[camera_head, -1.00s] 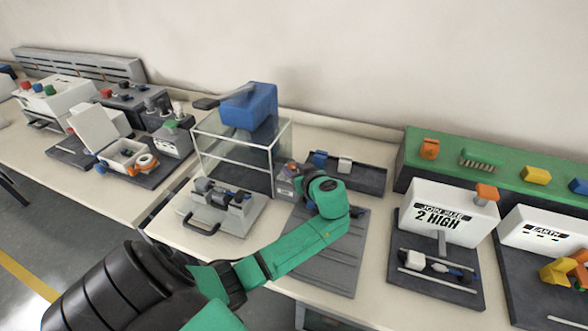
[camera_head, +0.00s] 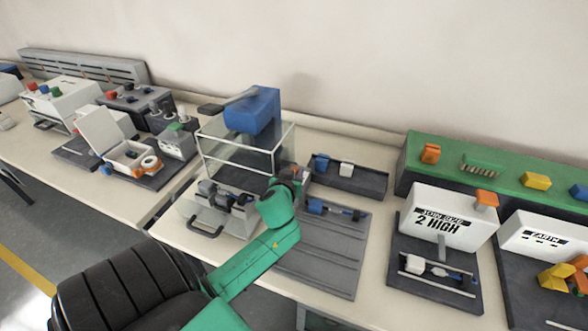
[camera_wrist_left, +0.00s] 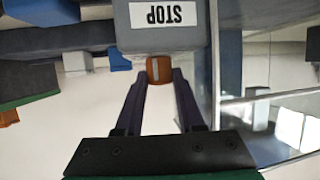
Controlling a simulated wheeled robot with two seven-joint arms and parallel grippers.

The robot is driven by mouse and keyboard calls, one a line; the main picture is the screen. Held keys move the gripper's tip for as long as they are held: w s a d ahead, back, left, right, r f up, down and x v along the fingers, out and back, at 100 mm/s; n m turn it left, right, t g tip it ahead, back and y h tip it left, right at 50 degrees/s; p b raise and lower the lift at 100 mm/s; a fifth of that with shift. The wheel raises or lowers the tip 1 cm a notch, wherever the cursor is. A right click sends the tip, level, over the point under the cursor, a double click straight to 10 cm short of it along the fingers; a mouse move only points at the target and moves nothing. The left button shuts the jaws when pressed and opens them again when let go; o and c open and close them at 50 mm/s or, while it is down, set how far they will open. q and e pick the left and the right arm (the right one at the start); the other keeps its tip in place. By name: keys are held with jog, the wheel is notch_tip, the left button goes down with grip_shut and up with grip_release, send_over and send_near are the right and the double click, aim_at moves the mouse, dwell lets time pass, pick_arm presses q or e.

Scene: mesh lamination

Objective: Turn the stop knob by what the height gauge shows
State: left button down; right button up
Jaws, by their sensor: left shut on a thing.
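The orange stop knob (camera_wrist_left: 160,70) sits below a grey block with an upside-down STOP label (camera_wrist_left: 163,14) in the left wrist view. My left gripper's (camera_wrist_left: 160,78) two dark fingers are shut on the knob, one on each side. A pale line runs along the knob's face. In the head view my left gripper (camera_head: 292,186) is at the right side of the clear press guard, and it hides most of the stop block. The height gauge (camera_head: 444,220) is a white box at the right reading "2 HIGH"; its upper line is blurred. My right gripper is not in view.
The blue-headed press (camera_head: 252,108) with its clear guard (camera_head: 222,150) stands just left of the gripper. A grey ribbed board (camera_head: 325,255) lies in front, and a dark tray (camera_head: 365,183) with blue and white blocks lies behind. A green rack (camera_head: 455,150) stands back right.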

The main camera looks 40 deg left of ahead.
pick_arm(q)
jog(key=shift+f+m+h, duration=0.1)
jog(key=shift+m+h, duration=0.2)
jog(key=shift+h, duration=0.1)
jog(key=c, duration=0.8)
grip_release()
jog(key=v, duration=1.4)
jog(key=shift+s+d+b, duration=0.2)
jog(key=shift+s+b, duration=0.15)
jog(key=shift+b, duration=0.05)
